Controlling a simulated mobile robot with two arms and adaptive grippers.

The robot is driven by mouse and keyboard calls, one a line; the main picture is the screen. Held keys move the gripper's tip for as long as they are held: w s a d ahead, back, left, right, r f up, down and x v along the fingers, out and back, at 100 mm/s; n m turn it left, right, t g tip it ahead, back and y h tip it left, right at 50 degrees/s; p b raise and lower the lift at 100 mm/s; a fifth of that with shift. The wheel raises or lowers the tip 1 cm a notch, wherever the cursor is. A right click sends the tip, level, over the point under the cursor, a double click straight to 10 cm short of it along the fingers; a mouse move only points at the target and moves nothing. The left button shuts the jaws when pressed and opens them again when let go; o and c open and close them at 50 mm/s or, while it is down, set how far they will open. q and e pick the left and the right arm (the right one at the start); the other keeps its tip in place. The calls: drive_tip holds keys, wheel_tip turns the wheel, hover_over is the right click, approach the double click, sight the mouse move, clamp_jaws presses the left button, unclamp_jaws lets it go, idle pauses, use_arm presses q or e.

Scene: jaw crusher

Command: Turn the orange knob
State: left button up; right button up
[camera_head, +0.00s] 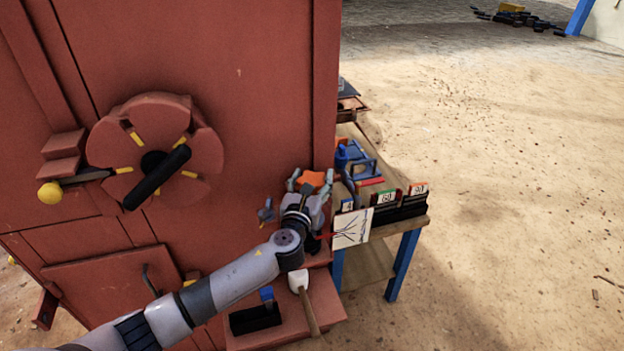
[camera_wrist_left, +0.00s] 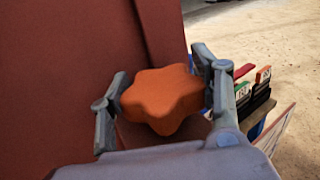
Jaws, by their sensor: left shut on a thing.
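The orange knob (camera_head: 313,178) is star-shaped and sits at the lower right of the red crusher's face. My left gripper (camera_head: 308,186) is at the knob, with a finger on each side of it. In the left wrist view the orange knob (camera_wrist_left: 162,98) lies between the two grey fingers of my left gripper (camera_wrist_left: 164,95), which is shut on it. Part of the knob's near side is hidden behind the gripper in the head view. My right gripper is not in view.
The red crusher (camera_head: 250,90) carries a round wheel (camera_head: 200,155) with a black bar and a yellow-ended lever (camera_head: 50,193). A table (camera_head: 365,262) with tools and numbered black holders stands right. A mallet (camera_head: 307,300) lies on a red ledge below.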

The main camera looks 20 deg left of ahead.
use_arm(q)
drive_tip(key=shift+c, duration=0.8)
drive_tip(key=shift+y, duration=0.3)
drive_tip(key=n+y, duration=0.2)
drive_tip(key=shift+d+g+y, duration=0.1)
drive_tip(key=shift+g+y, duration=0.2)
drive_tip(key=shift+y, duration=0.1)
drive_tip(key=shift+n+g+y, duration=0.4)
drive_tip(key=shift+n+y, duration=0.6)
drive_tip(key=shift+y, duration=0.2)
drive_tip(key=n+g+y, duration=0.1)
drive_tip(key=y, duration=0.1)
drive_tip(key=shift+f+n+g+y+b, duration=0.1)
drive_tip(key=shift+n+g+y+b, duration=0.2)
drive_tip(key=shift+n+y+b, duration=0.1)
drive_tip(key=shift+f+n+g+y+b, duration=0.1)
drive_tip(key=shift+n+g+y+b, duration=0.6)
drive_tip(key=shift+y, duration=0.3)
drive_tip(key=n+g+y+b, duration=0.2)
drive_tip(key=n+g+b, duration=0.1)
drive_tip(key=b, duration=0.3)
drive_tip(key=n+g+y+b, duration=0.3)
drive_tip(key=g+b, duration=0.2)
drive_tip(key=b, duration=0.1)
drive_tip(key=shift+n+g+y, duration=0.3)
drive_tip(key=shift+n, duration=0.1)
drive_tip(key=shift+n+g+b, duration=0.5)
drive_tip(key=shift+g+b, duration=0.3)
drive_tip(key=shift+b, duration=0.55)
